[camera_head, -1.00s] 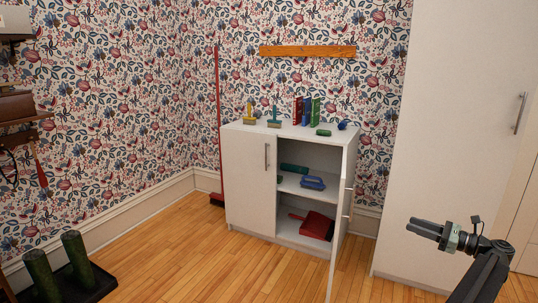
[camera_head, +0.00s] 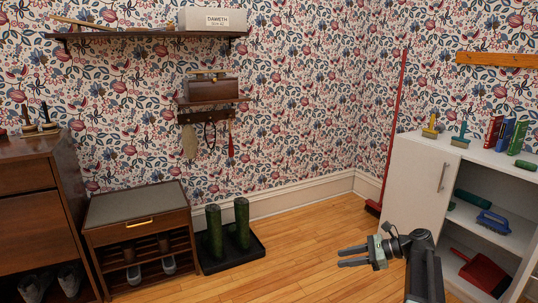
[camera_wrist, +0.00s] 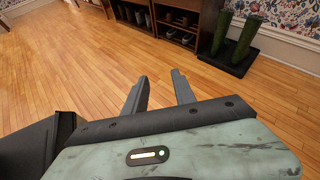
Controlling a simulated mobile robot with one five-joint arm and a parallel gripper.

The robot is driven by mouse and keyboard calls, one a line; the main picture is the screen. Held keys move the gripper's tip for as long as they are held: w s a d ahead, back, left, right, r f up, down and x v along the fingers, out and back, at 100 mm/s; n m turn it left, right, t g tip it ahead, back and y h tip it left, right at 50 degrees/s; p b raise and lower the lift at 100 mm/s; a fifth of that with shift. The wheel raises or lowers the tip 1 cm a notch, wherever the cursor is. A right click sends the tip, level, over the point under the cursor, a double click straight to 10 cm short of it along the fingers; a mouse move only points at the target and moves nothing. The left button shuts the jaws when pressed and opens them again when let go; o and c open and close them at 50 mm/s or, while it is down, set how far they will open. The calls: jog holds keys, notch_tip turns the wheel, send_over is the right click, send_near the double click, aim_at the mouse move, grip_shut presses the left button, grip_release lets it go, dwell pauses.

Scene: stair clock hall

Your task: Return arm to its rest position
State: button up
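My gripper (camera_head: 353,256) is in the lower right of the head view, held above the wooden floor and pointing left. Its two dark fingers are apart with nothing between them. In the wrist view my gripper (camera_wrist: 160,88) also shows two spread fingers with bare floor beyond them. My arm folds back to the lower right in the head view. The gripper appears clear of the furniture.
A white cabinet (camera_head: 409,188) with an open right side stands at the right, holding a red dustpan (camera_head: 484,272) and a blue brush (camera_head: 493,222). Green boots (camera_head: 242,222) stand on a black tray (camera_head: 256,252). A shoe bench (camera_head: 138,218) is at left. The middle floor is clear.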

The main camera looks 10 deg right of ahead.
jog(key=s+a+f+n+g+h, duration=0.2)
jog(key=s+a+f+n, duration=0.15)
jog(key=a, duration=0.55)
jog(key=s+a+f+n+g+h, duration=0.25)
jog(key=a+f+n, duration=0.2)
jog(key=a, duration=0.45)
jog(key=s+a+f+n+g+h, duration=0.1)
jog(key=s+a+f+n+h, duration=0.3)
jog(key=a, duration=0.5)
jog(key=s+d+f+n+h, duration=0.15)
jog(key=d+n+h, duration=0.25)
jog(key=d+n, duration=0.45)
notch_tip(320, 180, up, 38)
jog(key=d+p, duration=0.1)
jog(key=p, duration=3.7)
jog(key=shift+s+r+n, duration=0.15)
jog(key=shift+r+n, duration=0.1)
jog(key=shift+n, duration=0.2)
jog(key=shift+d+f+t+y, duration=0.1)
jog(key=shift+t+y, duration=0.15)
jog(key=shift+d, duration=0.1)
